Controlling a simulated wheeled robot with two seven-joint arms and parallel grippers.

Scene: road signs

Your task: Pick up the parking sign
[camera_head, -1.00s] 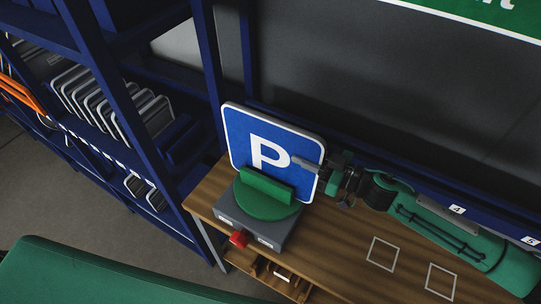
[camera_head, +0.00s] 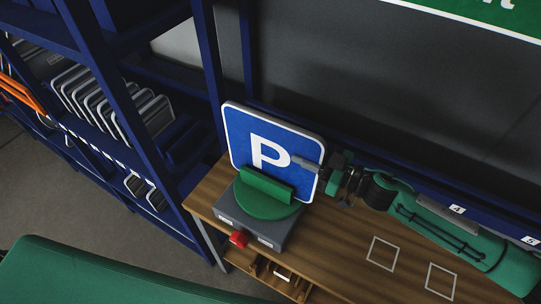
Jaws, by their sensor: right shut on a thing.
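The parking sign (camera_head: 246,135) is a blue square with a white border and a white P. It stands upright, leaning slightly back, behind the green block of a round green turntable on a grey box (camera_head: 262,228). My right gripper (camera_head: 312,165) comes in from the right and is shut on the sign's right edge, one finger showing across its face. The other finger is hidden behind the sign. Whether the sign's lower edge still rests in the holder is hidden by the green block. My left gripper is not in view.
The wooden bench (camera_head: 335,235) has white square outlines on its clear right part. A red button (camera_head: 239,239) sticks out at the box's front. A blue shelf rack (camera_head: 150,150) with several signs stands at left. A dark wall panel (camera_head: 400,110) is behind the bench.

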